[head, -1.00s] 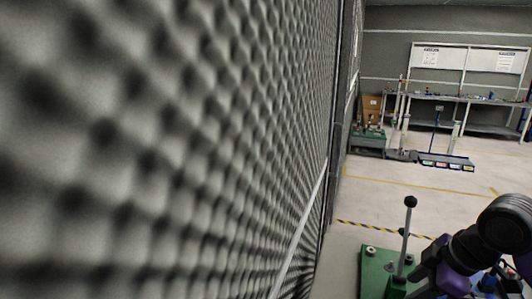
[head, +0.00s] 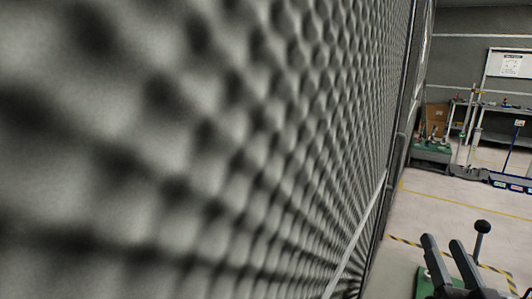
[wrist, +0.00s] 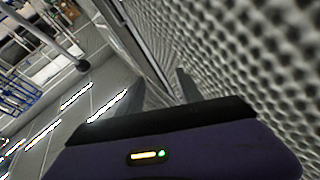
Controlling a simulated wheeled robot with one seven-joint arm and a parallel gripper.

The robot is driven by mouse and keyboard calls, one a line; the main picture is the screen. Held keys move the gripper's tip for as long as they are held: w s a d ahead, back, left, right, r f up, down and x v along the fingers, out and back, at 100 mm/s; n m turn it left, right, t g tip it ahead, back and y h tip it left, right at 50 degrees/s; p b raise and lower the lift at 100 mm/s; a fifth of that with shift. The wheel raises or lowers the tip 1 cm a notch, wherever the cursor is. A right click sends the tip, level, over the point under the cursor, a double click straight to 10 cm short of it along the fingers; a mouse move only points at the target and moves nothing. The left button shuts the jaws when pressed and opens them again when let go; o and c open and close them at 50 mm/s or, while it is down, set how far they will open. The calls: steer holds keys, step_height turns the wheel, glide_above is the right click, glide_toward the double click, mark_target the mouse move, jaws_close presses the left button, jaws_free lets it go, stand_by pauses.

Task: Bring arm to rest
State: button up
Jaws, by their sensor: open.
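My gripper (head: 444,240) shows at the bottom right of the head view as two grey fingers pointing up. The fingers are apart with nothing between them. In the wrist view my gripper (wrist: 160,80) also shows two separated fingers beyond the purple wrist body, near the foam wall (wrist: 250,60). The rest of my arm is mostly out of the head view.
The grey foam wall (head: 250,130) fills the left of the head view, very close. A lever with a black ball knob (head: 482,227) stands behind the fingers, by a green base (head: 424,284). A green-topped cabinet (head: 432,152) stands farther back. Open floor (head: 460,195) lies between.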

steer(key=s+a+f+n+g+y, duration=0.1)
steer(key=s+f, duration=0.5)
steer(key=s, duration=0.6)
steer(key=s+a+f+n+g+y, duration=0.1)
steer(key=s+a+f, duration=0.5)
steer(key=s, duration=0.6)
steer(key=s+a+f+n+g+y, duration=0.1)
steer(key=s+a+f+g, duration=0.3)
steer(key=s+f, duration=0.4)
steer(key=s+n, duration=0.1)
steer(key=s, duration=0.3)
steer(key=shift+a+n, duration=0.25)
steer(key=shift+n, duration=0.05)
